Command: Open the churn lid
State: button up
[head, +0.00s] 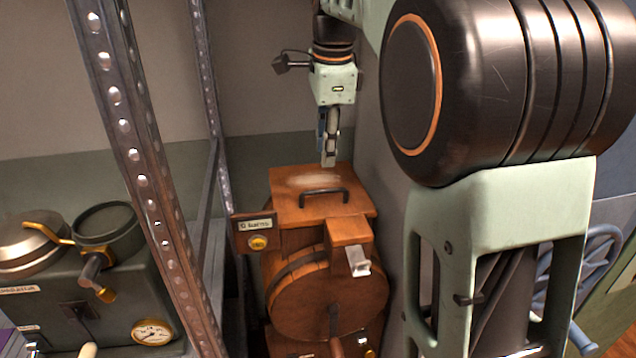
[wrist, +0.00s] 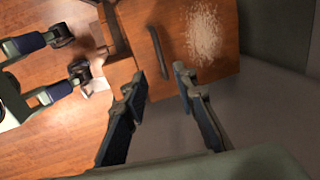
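The wooden churn (head: 325,292) stands below my gripper in the head view, with a round barrel front. Its square wooden lid (head: 345,203) lies flat and closed on top, with a dark bar handle (head: 324,192) and a pale worn patch. In the wrist view the lid (wrist: 176,58) and its handle (wrist: 158,52) lie beyond the fingers. My gripper (head: 329,160) points down above the lid's back part, apart from the handle. A pale metal latch or spout (head: 358,262) sticks out at the churn's front.
A perforated metal shelf post (head: 140,150) stands left of the churn. A sign with a yellow button (head: 257,243) is fixed at the churn's left. A green machine with a gauge (head: 152,332) stands further left. A wall is close behind the churn.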

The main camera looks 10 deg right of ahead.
aim_at(323, 190)
jog(key=f, duration=0.3)
jog(key=w+f, duration=0.1)
jog(key=f, duration=0.2)
jog(key=f+b, duration=0.1)
jog(key=f, duration=0.2)
jog(key=shift+w+f, duration=0.25)
jog(key=shift+w, duration=0.15)
grip_shut()
